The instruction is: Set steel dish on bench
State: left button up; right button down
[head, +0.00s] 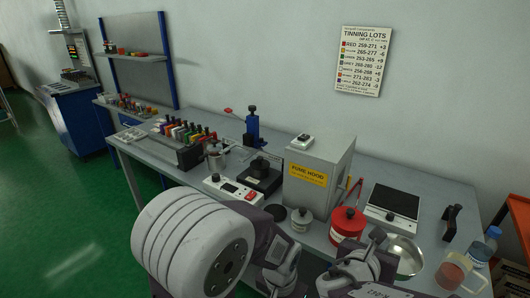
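The shiny round steel dish (408,258) is at the front right of the bench (432,205), close to the front edge. I cannot tell whether it rests on the bench or is held just above it. My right gripper (374,241) is at the dish's left rim, with dark finger parts against or just in front of it. Whether it is shut on the rim is unclear. My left gripper (284,258) is low in front of the bench, near a small grey lidded pot. Its fingers are largely hidden by its own body.
A red canister (347,224) stands left of the dish, and a black-topped scale (394,203) behind it. A black stand (451,222) is to the right. The fume hood box (318,176) stands mid-bench. A clear cup (455,274) and blue-capped bottle (485,246) are at the right.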

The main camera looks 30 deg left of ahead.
jog(key=shift+s, duration=0.2)
jog(key=x, duration=0.4)
jog(key=f+b+x, duration=0.1)
jog(key=x, duration=0.3)
jog(key=a+b+x, duration=0.1)
jog(key=x, duration=0.4)
jog(key=shift+s+a+f, duration=0.1)
jog(key=shift+s+f, duration=0.2)
jog(key=shift+f, duration=0.05)
jog(key=shift+w+f, duration=0.15)
jog(key=shift+w, duration=0.2)
notch_tip(320, 180, down, 4)
jog(key=shift+r+b, duration=0.2)
jog(key=shift+b, duration=0.35)
jog(key=shift+f, duration=0.2)
